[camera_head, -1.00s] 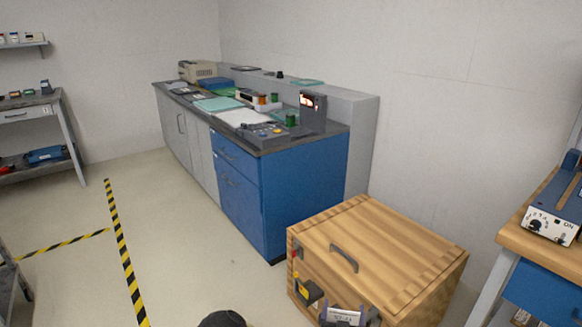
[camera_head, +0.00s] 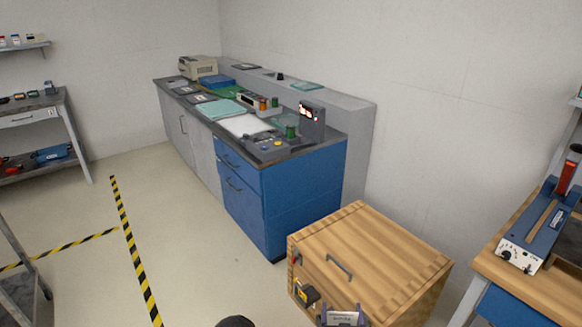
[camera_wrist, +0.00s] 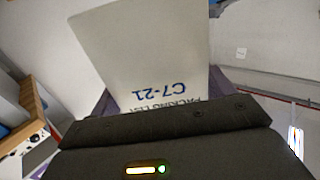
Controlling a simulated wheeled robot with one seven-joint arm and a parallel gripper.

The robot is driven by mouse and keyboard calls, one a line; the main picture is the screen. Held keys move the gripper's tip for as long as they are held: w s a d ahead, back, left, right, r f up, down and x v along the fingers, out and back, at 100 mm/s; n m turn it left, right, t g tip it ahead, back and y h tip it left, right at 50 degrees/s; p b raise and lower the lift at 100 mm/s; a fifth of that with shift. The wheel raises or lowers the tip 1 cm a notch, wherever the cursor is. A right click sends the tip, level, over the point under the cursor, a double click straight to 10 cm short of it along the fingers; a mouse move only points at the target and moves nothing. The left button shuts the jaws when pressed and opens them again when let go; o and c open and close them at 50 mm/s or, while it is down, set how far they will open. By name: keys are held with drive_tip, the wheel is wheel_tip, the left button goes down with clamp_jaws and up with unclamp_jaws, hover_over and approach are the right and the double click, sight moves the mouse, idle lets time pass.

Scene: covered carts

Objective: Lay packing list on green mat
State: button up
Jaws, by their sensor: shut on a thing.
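The packing list (camera_wrist: 150,55) is a white sheet in the wrist view, with dark blue lettering "PACKING LIST C7-21" upside down. My gripper (camera_wrist: 160,98) is shut on its lower edge, and the sheet stands out beyond the jaws, clear of any surface. I cannot tell for sure whether the teal one is the green mat.
A wooden crate (camera_head: 375,258) stands in front of the blue cabinet (camera_head: 298,200). A workbench (camera_head: 520,285) with a blue device is at the right. The counter also bears spools, a small display (camera_head: 312,118) and a beige machine (camera_head: 198,68).

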sight(346, 313)
drive_tip(key=shift+n+y, duration=0.3)
drive_tip(key=shift+y, duration=0.1)
drive_tip(key=r+p, duration=0.1)
drive_tip(key=p, duration=0.1)
drive_tip(key=s+r+p, duration=0.1)
drive_tip(key=r+p, duration=0.3)
drive_tip(key=p, duration=0.1)
drive_tip(key=shift+s+d+r, duration=0.2)
drive_tip(key=shift+s+d, duration=0.05)
drive_tip(key=shift+s, duration=0.15)
drive_tip(key=shift+s+r+p, duration=0.2)
drive_tip(key=shift+s+p, duration=0.1)
drive_tip(key=shift+p, duration=0.15)
drive_tip(key=shift+d, duration=0.1)
